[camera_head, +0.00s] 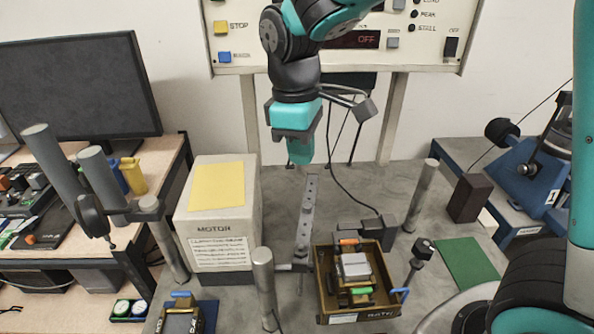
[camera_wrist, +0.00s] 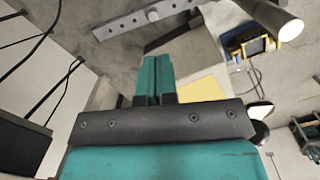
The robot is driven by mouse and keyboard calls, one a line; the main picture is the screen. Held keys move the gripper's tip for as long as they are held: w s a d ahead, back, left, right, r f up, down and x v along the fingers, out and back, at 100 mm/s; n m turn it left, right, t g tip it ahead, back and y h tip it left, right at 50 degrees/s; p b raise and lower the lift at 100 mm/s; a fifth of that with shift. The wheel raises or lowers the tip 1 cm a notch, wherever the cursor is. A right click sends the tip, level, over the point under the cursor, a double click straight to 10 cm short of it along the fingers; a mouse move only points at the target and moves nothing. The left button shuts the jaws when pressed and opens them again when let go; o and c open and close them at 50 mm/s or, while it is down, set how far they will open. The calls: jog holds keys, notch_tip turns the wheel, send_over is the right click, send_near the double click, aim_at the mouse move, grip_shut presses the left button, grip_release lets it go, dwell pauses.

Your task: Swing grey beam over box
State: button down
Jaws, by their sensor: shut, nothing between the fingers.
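The grey beam (camera_head: 306,222) is a flat bar with a row of holes. In the head view it runs away from the viewer between the motor box and the open box; its near end lies close to the open box's left wall. It also crosses the top of the wrist view (camera_wrist: 146,18). The open brown box (camera_head: 323,293) holds a grey block and small coloured parts. My gripper (camera_head: 300,158) points down near the beam's far end, apart from the open box. Its teal fingers (camera_wrist: 155,70) are together and empty in the wrist view, with the beam ahead of the tips.
The cream motor box (camera_head: 218,216), with a yellow sheet on top, stands left of the beam. Metal posts (camera_head: 264,284) (camera_head: 421,195) rise around the beam. A dark brown block (camera_head: 469,198) and green mat (camera_head: 467,263) are at right. A control panel (camera_head: 240,30) stands behind.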

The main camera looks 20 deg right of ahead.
jog(key=w+a+f+n+g+h+p, duration=0.1)
jog(key=w+f+n+g+h+p, duration=0.15)
jog(key=w, duration=0.65)
jog(key=w+x, duration=0.1)
jog(key=x, duration=0.9)
jog(key=shift+f+m+t+h, duration=0.35)
jog(key=shift+f, duration=0.1)
jog(key=shift+d, duration=0.2)
jog(key=shift+s+d+m, duration=0.2)
jog(key=shift+d+m, duration=0.2)
jog(key=shift+d, duration=0.05)
jog(key=shift+d, duration=0.1)
